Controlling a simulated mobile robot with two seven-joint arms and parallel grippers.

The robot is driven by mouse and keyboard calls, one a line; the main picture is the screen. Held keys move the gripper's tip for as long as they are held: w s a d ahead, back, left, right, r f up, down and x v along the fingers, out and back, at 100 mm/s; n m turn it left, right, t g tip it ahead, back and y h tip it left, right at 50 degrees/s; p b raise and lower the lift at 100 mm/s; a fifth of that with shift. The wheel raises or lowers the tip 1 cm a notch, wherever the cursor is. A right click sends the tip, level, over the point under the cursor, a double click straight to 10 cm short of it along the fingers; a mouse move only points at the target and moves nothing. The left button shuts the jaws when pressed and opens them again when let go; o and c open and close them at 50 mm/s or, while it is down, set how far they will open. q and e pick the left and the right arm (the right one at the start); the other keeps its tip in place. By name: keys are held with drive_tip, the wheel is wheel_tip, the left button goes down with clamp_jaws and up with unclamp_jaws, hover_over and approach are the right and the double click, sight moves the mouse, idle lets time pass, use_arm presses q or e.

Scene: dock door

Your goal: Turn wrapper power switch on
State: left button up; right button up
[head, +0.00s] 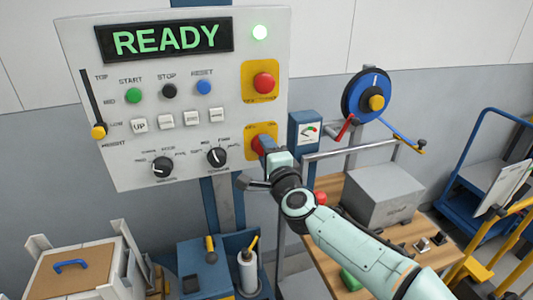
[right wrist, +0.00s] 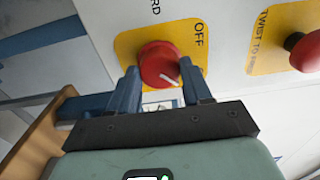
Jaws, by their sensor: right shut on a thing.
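The wrapper control panel (head: 185,65) faces me with READY in green on its display and a green lamp lit. The power switch is a round red knob (right wrist: 158,62) on a yellow plate (head: 252,129), low on the panel's right side; the plate reads OFF in the right wrist view. A white mark on the knob points to the lower right in that view. My right gripper (head: 266,146) is at the switch, its two blue fingers (right wrist: 160,78) shut on the knob's sides. In the head view it hides part of the knob. My left gripper is not in view.
A red emergency button (head: 263,82) sits just above the switch; two black dials (head: 217,157) are to its left. A wooden bench (head: 335,240) with a grey box (head: 385,193) stands at right, under a blue reel (head: 370,97). A blue cart (head: 495,160) is farther right.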

idle(0.4)
drive_tip(key=o, duration=1.1)
drive_tip(key=shift+c, duration=0.2)
drive_tip(key=b+v, duration=0.3)
drive_tip(key=v, duration=1)
drive_tip(key=shift+s, duration=0.15)
